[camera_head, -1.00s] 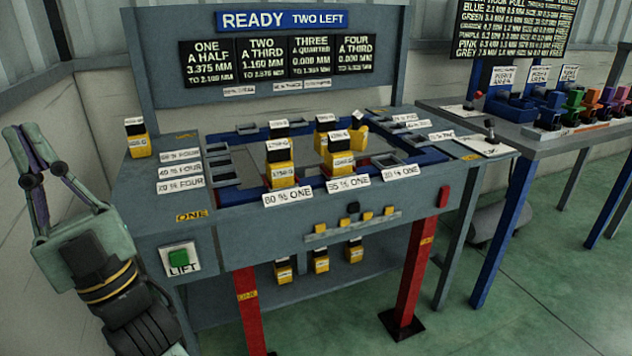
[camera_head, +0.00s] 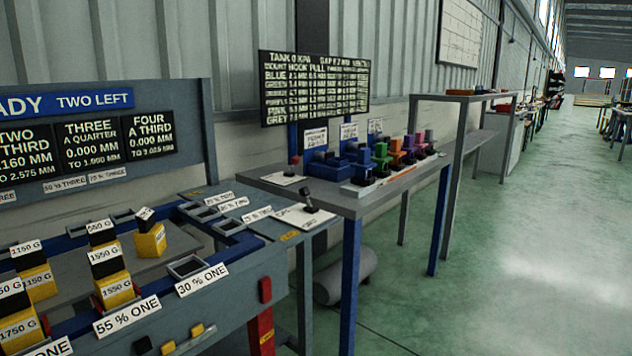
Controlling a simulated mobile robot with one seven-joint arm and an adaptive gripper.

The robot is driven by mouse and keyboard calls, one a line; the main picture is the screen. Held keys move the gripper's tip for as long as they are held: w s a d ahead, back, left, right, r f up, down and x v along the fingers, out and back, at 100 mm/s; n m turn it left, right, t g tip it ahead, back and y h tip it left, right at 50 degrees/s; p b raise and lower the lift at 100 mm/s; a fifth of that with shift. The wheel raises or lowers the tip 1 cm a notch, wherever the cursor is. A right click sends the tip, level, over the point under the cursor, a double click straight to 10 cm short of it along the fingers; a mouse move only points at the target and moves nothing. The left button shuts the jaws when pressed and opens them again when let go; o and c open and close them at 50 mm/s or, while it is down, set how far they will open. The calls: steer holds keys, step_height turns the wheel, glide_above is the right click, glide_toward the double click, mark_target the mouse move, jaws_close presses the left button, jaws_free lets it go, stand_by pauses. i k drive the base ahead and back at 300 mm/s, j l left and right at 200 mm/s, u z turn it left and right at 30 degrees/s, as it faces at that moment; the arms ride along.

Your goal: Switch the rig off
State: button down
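The grey bench rig (camera_head: 190,325) fills the lower left, partly cut off by the frame edge. Its blue sign (camera_head: 65,104) ends in "ADY TWO LEFT". A red block (camera_head: 265,290) is on the bench's front right edge. I cannot tell which control switches the rig. My gripper is not in view.
The neighbouring table (camera_head: 365,202) carries several coloured fixtures (camera_head: 395,150) under a black text board (camera_head: 314,88). Yellow weights (camera_head: 117,290) stand on the bench. A grey cylinder (camera_head: 345,275) lies under the table. Green floor (camera_head: 510,260) is clear at right.

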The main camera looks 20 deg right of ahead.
mark_target(304, 191)
steer(key=i+l, duration=0.4)
steer(key=l, duration=0.15)
steer(key=i+l+z, duration=0.1)
steer(key=i+l, duration=0.3)
steer(key=l, duration=0.15)
